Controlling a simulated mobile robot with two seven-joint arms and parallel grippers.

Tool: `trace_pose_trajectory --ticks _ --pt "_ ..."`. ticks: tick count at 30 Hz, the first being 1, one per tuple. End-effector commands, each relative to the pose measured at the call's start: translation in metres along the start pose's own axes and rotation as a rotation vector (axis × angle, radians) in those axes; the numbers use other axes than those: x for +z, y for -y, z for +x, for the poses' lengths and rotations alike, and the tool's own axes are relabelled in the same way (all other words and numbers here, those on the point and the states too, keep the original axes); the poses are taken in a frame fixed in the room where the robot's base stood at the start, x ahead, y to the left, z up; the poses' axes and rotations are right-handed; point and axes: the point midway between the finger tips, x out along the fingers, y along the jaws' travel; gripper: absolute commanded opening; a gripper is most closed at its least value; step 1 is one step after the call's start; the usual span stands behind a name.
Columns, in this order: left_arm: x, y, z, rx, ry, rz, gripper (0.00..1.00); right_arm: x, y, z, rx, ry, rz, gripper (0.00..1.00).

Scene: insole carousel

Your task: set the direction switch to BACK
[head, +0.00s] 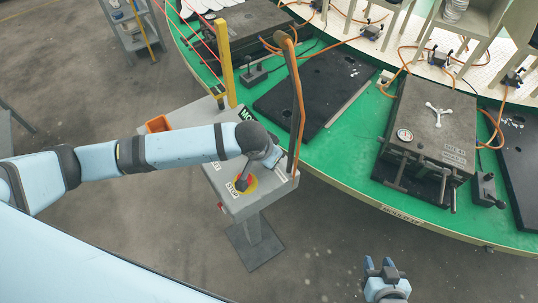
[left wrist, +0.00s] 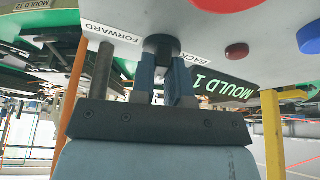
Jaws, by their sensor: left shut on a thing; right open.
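The direction switch (left wrist: 161,44) is a dark knob on the pale panel, between the FORWARD label (left wrist: 110,33) and the BACK label (left wrist: 190,58). In the left wrist view, the blue fingers of my left gripper (left wrist: 163,68) are on both sides of the knob, shut on it. Which label the switch points at cannot be told. In the head view, my left arm reaches over the control post (head: 222,192), and its wrist hides the switch. My right gripper (head: 379,266) is open and empty over the floor at the bottom right.
A red-and-yellow stop button (head: 247,184) sits on the post's panel. A red button (left wrist: 237,51) also shows on the panel. The green carousel (head: 345,165) carries a mould (head: 440,120) and orange hoses. A yellow post (head: 226,65) stands behind the panel. Floor at the lower right is clear.

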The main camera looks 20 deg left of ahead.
Motion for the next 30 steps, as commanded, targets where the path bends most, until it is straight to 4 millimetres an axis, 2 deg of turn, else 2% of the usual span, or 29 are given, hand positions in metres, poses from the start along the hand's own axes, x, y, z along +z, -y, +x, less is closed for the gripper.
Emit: trace_pose_trajectory --ticks 6,7,9,10,20,25,30 --pt "-0.002 0.001 -0.001 -0.001 -0.003 0.0 0.0 0.001 0.0 0.0 0.0 0.003 0.0 0.43" --pt "-0.002 0.001 -0.001 -0.001 -0.003 0.0 0.22 0.002 0.0 0.0 0.0 0.003 0.0 0.43" --pt "-0.001 0.001 -0.001 -0.001 -0.003 0.0 0.38 0.002 0.0 0.0 -0.001 0.003 0.0 0.43" --pt "-0.001 0.001 -0.001 0.0 -0.003 0.0 0.4 0.002 0.0 0.0 -0.001 0.003 0.0 0.43" --pt "-0.001 0.0 -0.004 0.0 -0.002 0.001 0.4 0.002 0.0 0.001 -0.001 0.002 -0.001 0.43" --pt "0.0 0.001 -0.027 0.001 -0.002 0.001 0.4 0.002 0.0 0.002 -0.002 -0.004 -0.009 0.43" --pt "0.0 0.0 -0.067 0.001 -0.004 0.001 0.4 0.001 0.0 0.003 -0.008 -0.013 -0.03 0.43"
